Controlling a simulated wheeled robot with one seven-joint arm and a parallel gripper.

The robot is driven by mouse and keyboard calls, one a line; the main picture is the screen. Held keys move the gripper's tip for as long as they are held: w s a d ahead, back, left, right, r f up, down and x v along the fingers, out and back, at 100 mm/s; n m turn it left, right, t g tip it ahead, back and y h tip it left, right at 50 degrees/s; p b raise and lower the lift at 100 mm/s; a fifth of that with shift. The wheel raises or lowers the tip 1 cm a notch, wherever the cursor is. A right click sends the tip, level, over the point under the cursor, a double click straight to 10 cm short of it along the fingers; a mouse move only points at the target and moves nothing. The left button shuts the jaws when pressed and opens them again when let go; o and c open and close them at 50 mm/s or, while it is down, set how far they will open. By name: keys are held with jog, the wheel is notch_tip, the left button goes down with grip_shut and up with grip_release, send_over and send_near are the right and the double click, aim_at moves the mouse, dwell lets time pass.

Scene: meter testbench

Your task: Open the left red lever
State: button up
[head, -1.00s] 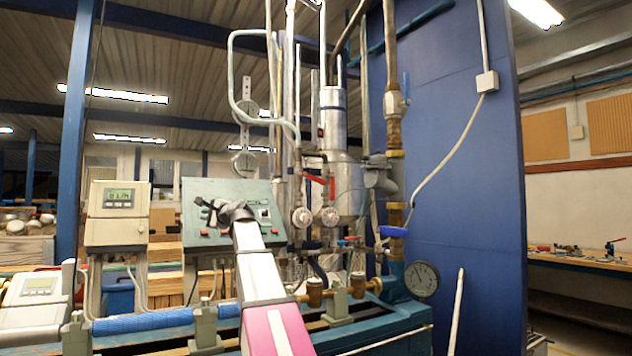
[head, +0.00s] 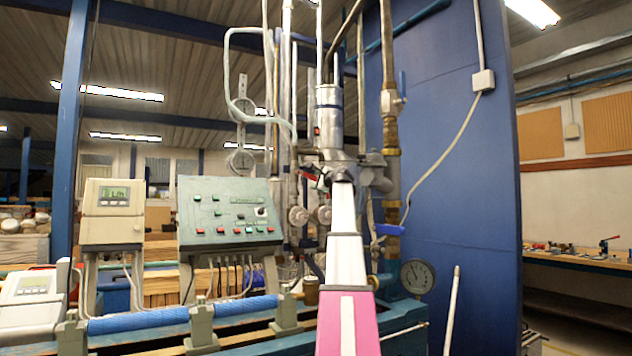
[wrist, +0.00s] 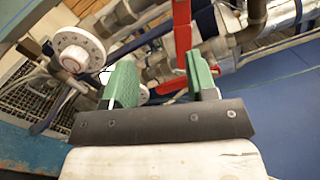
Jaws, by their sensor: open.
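In the head view, the left red lever (head: 309,176) shows as a small red strip beside the silver vessel, just left of my gripper (head: 335,167). My arm hides much of the area behind it, including the other red lever seen there earlier. In the wrist view my gripper (wrist: 161,80) has its two green fingers apart, with nothing held between them. A long red lever (wrist: 182,28) stands upright beyond the fingers, nearer the right one. A second red bar (wrist: 172,84) runs slanted behind the fingers. I cannot tell which of these is the left lever.
Pipes crowd the space around the silver vessel (head: 329,112). A green control panel (head: 228,215) stands left of my arm, and a blue wall (head: 450,150) stands right.

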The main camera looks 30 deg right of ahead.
aim_at(310, 177)
jog(key=s+d+r+h, duration=0.1)
jog(key=s+d, duration=0.1)
jog(key=d, duration=0.3)
jog(key=shift+m, duration=0.3)
jog(key=w, duration=1.1)
jog(key=shift+w+a+r, duration=0.15)
jog(key=shift+a, duration=0.1)
grip_shut()
